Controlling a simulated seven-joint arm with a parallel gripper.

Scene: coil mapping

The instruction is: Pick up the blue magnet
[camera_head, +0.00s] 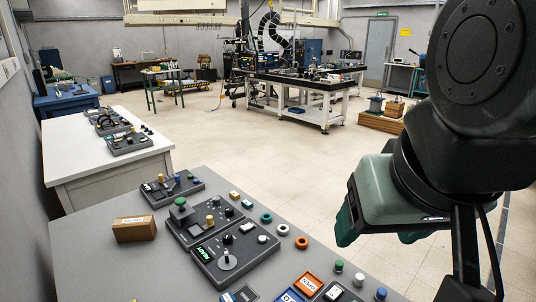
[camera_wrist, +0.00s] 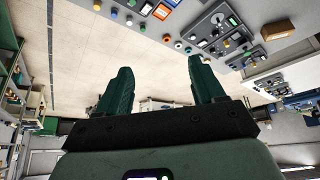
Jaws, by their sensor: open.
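A small blue cylinder (camera_head: 381,293) stands upright near the front right edge of the grey table, and looks like the blue magnet. A white cylinder (camera_head: 358,279) and a green cylinder (camera_head: 338,265) stand in a row with it. In the wrist view a small blue piece (camera_wrist: 114,14) shows at the top, but I cannot tell for sure that it is the same one. My gripper (camera_wrist: 160,66) is open with nothing between its green fingers. In the head view my gripper (camera_head: 378,237) hangs to the right of the table, above and apart from the cylinders.
The grey table (camera_head: 90,250) carries dark control panels (camera_head: 232,254), a brown box (camera_head: 135,229) and several coloured rings (camera_head: 301,242). An orange tray (camera_head: 307,284) lies left of the cylinders. Open floor lies beyond the table's right edge.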

